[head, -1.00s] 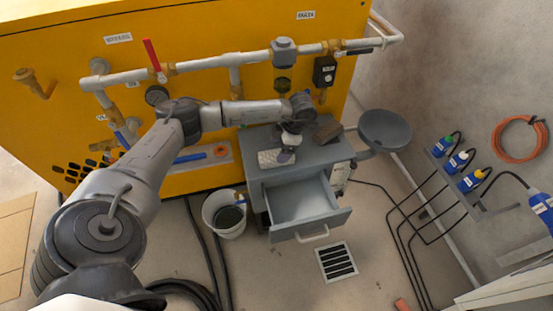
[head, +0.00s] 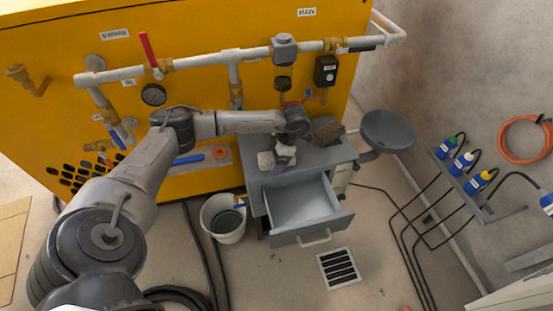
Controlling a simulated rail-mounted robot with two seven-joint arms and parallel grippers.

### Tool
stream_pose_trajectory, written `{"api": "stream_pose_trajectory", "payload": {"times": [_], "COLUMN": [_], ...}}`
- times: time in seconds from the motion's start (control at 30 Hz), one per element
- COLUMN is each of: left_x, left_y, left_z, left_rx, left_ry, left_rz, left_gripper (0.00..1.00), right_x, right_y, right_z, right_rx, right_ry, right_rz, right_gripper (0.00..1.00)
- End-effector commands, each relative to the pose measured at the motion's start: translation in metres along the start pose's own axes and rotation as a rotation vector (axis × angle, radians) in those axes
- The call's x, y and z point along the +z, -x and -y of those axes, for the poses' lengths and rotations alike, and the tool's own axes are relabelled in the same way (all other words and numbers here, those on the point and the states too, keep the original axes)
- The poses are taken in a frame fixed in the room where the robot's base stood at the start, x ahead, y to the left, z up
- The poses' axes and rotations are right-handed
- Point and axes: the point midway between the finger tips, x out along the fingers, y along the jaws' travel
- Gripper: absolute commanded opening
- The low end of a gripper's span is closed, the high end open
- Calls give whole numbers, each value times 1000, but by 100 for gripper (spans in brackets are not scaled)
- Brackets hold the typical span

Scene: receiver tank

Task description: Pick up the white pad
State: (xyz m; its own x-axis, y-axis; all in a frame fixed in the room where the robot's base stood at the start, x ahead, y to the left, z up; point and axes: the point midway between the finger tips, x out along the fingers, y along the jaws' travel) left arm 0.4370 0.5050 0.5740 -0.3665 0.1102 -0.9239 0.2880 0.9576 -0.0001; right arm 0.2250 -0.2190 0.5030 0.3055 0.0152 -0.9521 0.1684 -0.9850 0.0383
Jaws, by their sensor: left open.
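The white pad (head: 265,161) lies on the top of the grey cabinet (head: 318,158), near its left front. My left gripper (head: 283,162) points down over the cabinet top, right at the pad's right side, and covers part of it. The jaws are open; the fingertips are small, and I cannot tell whether they touch the pad. My right gripper is not in the head view.
The cabinet's drawer (head: 302,203) is pulled open and looks empty. A brown block (head: 328,132) lies at the back of the top. A white bucket (head: 224,218) stands left, a grey bowl (head: 388,130) right. Pipes (head: 200,68) run along the yellow tank behind.

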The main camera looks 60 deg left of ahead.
Motion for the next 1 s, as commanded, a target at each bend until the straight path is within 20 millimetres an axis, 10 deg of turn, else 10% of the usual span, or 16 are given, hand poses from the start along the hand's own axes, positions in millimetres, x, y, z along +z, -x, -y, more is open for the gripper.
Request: {"api": "stream_pose_trajectory", "payload": {"times": [0.5,1.0], "left_x": [1,1], "left_y": [-3,-3], "left_z": [0,0], "left_rx": [0,0], "left_ry": [0,0], "left_rz": [-1,-1], "left_gripper": [85,38], "right_x": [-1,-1], "right_y": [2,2], "right_z": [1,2], "right_rx": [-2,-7], "right_ry": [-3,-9], "right_rz": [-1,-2], "right_gripper": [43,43]}}
